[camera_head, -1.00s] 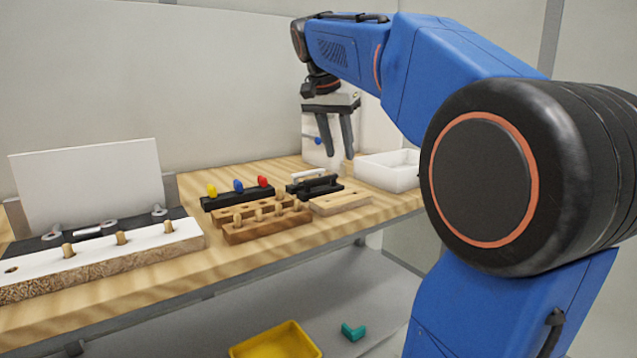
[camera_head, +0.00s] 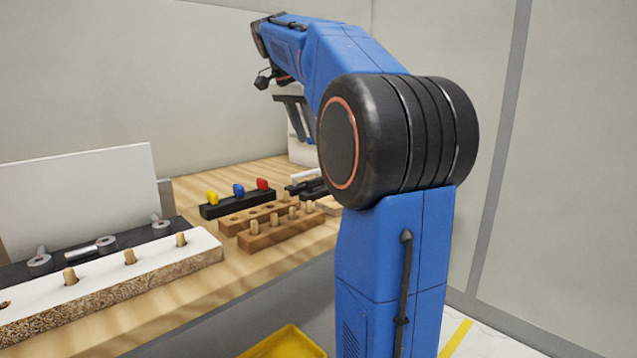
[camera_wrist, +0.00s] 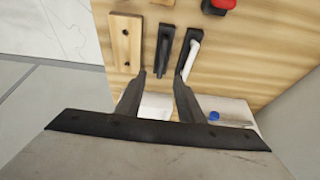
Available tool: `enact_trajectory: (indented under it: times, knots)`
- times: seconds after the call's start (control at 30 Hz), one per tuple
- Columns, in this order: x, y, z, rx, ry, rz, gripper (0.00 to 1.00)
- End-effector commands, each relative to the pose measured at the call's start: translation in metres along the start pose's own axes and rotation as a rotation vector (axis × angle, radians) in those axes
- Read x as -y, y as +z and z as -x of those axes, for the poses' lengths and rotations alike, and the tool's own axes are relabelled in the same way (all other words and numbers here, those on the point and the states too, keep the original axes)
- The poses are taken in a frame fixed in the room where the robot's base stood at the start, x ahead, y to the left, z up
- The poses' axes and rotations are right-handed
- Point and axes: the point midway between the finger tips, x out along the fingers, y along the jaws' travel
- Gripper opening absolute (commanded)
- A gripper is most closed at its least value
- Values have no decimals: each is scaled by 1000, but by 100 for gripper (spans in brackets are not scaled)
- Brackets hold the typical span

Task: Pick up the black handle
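The black handle (camera_wrist: 163,48) lies on its dark holder on the wooden table, in the upper middle of the wrist view. In the head view, the black handle (camera_head: 303,187) is small and partly hidden by my arm. A white handle (camera_wrist: 191,52) lies beside it on another dark holder. My gripper (camera_wrist: 161,76) is open, its two fingers apart with nothing between them. The fingertips appear near the handles' lower ends in the wrist view, but their height above the table is unclear. In the head view, my gripper (camera_head: 298,125) is above the table.
A pale wooden block (camera_wrist: 124,44) lies left of the handles. A dark strip with yellow, blue and red knobs (camera_head: 238,203) and wooden peg blocks (camera_head: 275,235) stand nearby. A white-topped board with pegs (camera_head: 150,265) lies at the table's front left. A yellow bin (camera_head: 285,343) is below.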

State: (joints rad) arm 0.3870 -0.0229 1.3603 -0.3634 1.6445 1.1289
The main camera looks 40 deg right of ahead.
Motion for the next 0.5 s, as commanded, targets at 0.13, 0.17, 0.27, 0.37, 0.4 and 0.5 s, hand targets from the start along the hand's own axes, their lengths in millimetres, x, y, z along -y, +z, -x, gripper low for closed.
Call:
enact_trajectory:
  times: [0.13, 0.17, 0.27, 0.37, 0.4, 0.5]
  knots:
    - [0, 0, -28, 1, 2, 0, 34]
    - [-1, 0, -33, 1, 3, 0, 34]
    - [0, 0, -51, 1, 3, 0, 34]
    - [0, 0, -66, 1, 2, 1, 34]
    - [0, 0, -70, 0, 1, 1, 34]
    - [0, 0, -79, 0, 1, 1, 34]
